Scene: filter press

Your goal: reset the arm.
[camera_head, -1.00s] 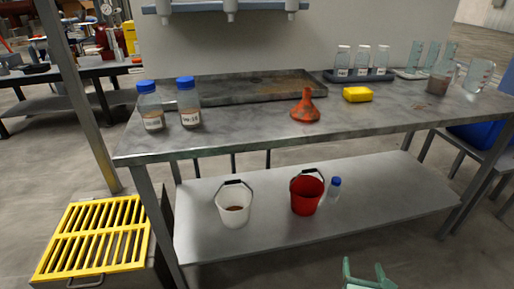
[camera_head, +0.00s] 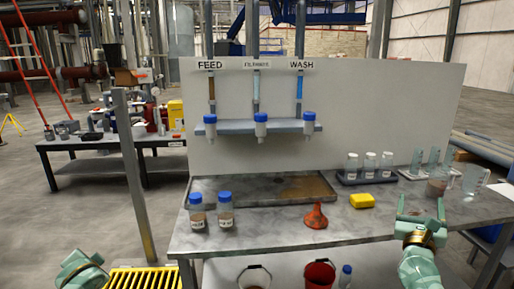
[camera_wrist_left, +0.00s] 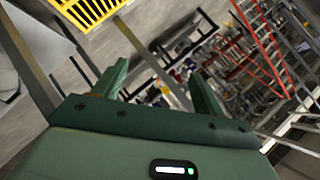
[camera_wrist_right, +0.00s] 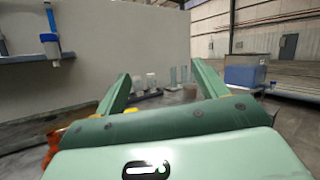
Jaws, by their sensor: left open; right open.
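My right gripper (camera_head: 421,212) is raised in front of the right part of the metal workbench (camera_head: 270,235), open and empty. In the right wrist view its two green fingers stand apart (camera_wrist_right: 160,88), with the white back panel and bench glassware beyond. My left arm (camera_head: 82,270) shows only as a green part at the bottom left of the head view; its fingers are not clear there. In the left wrist view the left gripper (camera_wrist_left: 160,85) is open and empty, with its fingers apart above the floor and distant shelving.
On the bench are two blue-capped bottles (camera_head: 197,212), an orange funnel (camera_head: 315,217), a yellow sponge (camera_head: 362,200), a vial rack (camera_head: 366,180) and a beaker (camera_head: 437,187). A yellow grate (camera_head: 145,279) lies at lower left. A post (camera_head: 133,170) stands left of the bench.

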